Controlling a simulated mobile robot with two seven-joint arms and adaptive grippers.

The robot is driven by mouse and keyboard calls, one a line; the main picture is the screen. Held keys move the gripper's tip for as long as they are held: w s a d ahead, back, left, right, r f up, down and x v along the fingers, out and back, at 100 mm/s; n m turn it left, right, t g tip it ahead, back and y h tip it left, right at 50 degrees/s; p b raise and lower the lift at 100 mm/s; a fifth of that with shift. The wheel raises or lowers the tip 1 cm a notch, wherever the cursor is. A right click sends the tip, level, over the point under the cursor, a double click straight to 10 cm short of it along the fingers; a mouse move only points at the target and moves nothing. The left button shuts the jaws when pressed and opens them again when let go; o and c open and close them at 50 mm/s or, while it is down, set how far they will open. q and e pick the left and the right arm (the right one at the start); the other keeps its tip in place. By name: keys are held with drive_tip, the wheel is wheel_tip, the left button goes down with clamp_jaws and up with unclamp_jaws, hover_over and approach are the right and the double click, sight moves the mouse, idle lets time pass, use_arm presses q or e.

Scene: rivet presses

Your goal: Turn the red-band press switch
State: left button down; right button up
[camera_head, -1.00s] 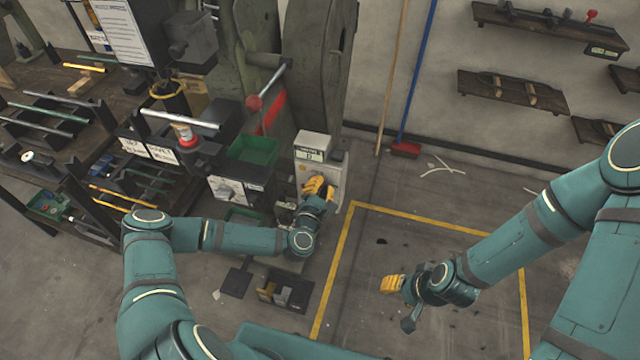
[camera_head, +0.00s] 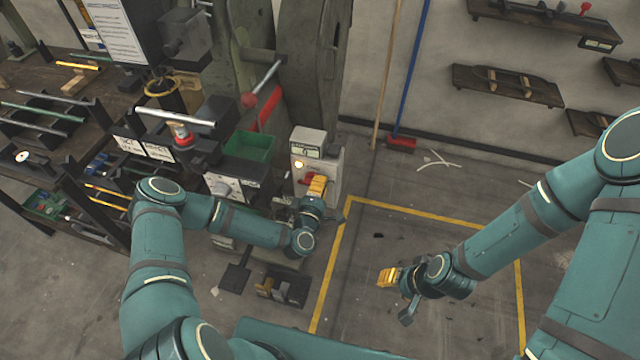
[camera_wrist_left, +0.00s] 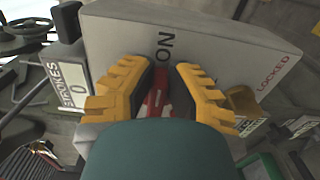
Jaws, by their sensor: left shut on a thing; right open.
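The red switch (camera_head: 309,177) sits on the front of a pale grey control box (camera_head: 308,139) beside the press with a red band (camera_head: 267,106). My left gripper (camera_head: 317,185) is at the box front. In the left wrist view its yellow fingers (camera_wrist_left: 164,80) are closed around the red switch handle (camera_wrist_left: 155,100), which they partly hide. The box face there reads "ON" ahead of the fingers and "LOCKED" to the right. My right gripper (camera_head: 388,278) is open and empty above the floor, far from the box.
The stroke counter (camera_wrist_left: 76,87) reads 0. A lit round lamp (camera_head: 299,164) is on the box front. A green bin (camera_head: 250,146) stands left of the box. A yellow floor line (camera_head: 430,218) bounds open floor to the right. A rack of tools (camera_head: 90,170) is at left.

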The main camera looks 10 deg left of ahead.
idle(0.5)
use_arm(q)
drive_tip(key=c, duration=0.9)
unclamp_jaws()
drive_tip(key=shift+c, duration=0.2)
drive_tip(key=s, duration=1.2)
drive_tip(key=shift+a, duration=0.2)
